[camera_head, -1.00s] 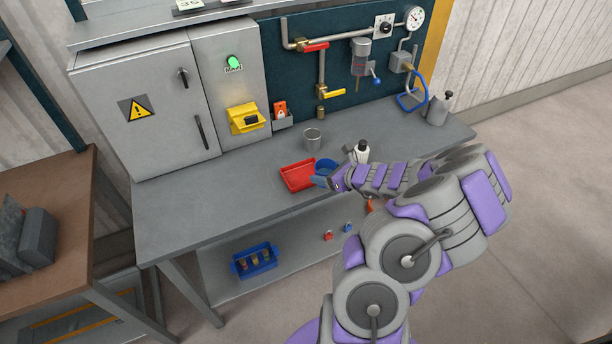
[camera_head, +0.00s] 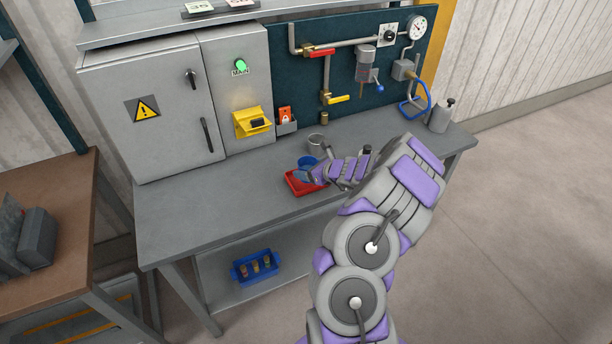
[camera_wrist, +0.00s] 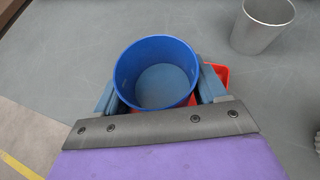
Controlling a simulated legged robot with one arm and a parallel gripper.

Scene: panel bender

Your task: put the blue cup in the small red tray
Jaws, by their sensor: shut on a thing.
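The blue cup (camera_head: 306,161) is held upright by my gripper (camera_head: 308,175), over the small red tray (camera_head: 292,187). In the wrist view, the blue cup (camera_wrist: 155,42) is seen from above, with the fingers of my gripper (camera_wrist: 158,92) shut on either side of it. It looks empty. The red tray (camera_wrist: 221,73) shows there only in part, behind the right finger and under the cup. The gripper hides much of the tray in the head view. I cannot tell whether the cup's base touches the tray.
A grey metal cup (camera_head: 317,144) stands just behind the tray; it also shows in the wrist view (camera_wrist: 262,24). A bottle's dark cap (camera_head: 367,149) shows behind my arm. The left bench top (camera_head: 200,200) is clear.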

